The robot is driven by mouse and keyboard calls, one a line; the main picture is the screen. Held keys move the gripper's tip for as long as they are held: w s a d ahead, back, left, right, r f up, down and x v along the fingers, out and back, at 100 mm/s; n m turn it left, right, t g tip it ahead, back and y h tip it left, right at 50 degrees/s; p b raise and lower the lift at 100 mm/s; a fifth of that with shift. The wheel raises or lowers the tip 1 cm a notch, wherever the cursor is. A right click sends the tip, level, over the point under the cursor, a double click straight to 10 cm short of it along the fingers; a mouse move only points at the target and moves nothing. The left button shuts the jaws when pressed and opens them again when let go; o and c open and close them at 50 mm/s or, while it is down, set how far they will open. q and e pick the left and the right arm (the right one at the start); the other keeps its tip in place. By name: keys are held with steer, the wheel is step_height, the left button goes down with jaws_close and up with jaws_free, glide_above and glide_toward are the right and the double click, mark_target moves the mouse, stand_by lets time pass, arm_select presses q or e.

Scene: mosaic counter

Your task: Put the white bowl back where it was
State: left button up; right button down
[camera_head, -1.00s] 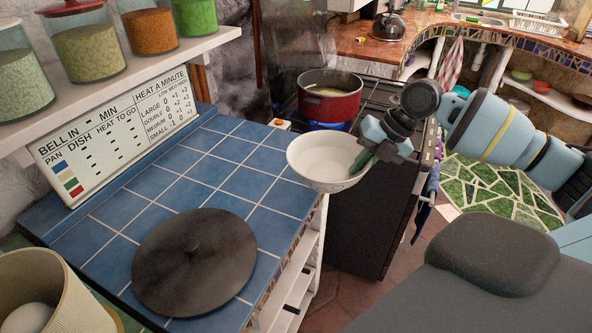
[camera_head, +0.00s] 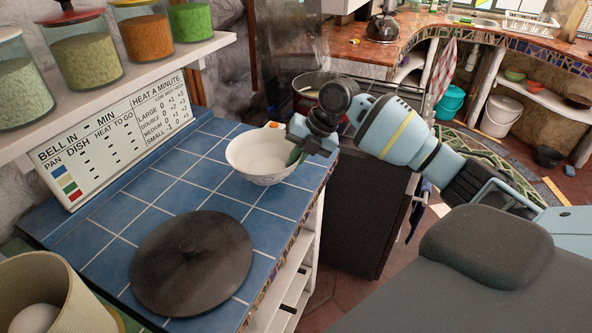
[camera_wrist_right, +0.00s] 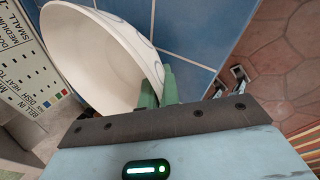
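The white bowl (camera_head: 262,156) is over the blue tiled counter (camera_head: 150,205), near its far right corner. It looks roughly level, and I cannot tell whether its base touches the tiles. My right gripper (camera_head: 295,153) is shut on the bowl's right rim. In the right wrist view, the bowl (camera_wrist_right: 95,50) fills the upper left, with the green fingertips (camera_wrist_right: 157,90) at its wall. My left gripper is not in view.
A dark round lid (camera_head: 192,262) lies on the front of the counter. A sign (camera_head: 115,135) leans at the back, below a shelf of jars. A cream container (camera_head: 50,295) is at the lower left. A red pot (camera_head: 308,90) sits on the stove behind my right arm.

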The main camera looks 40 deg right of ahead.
steer(key=shift+f, duration=1.7)
steer(key=c, duration=1.6)
jaws_free()
steer(key=v, duration=1.2)
steer(key=shift+s, duration=0.1)
steer(key=shift+f, duration=0.15)
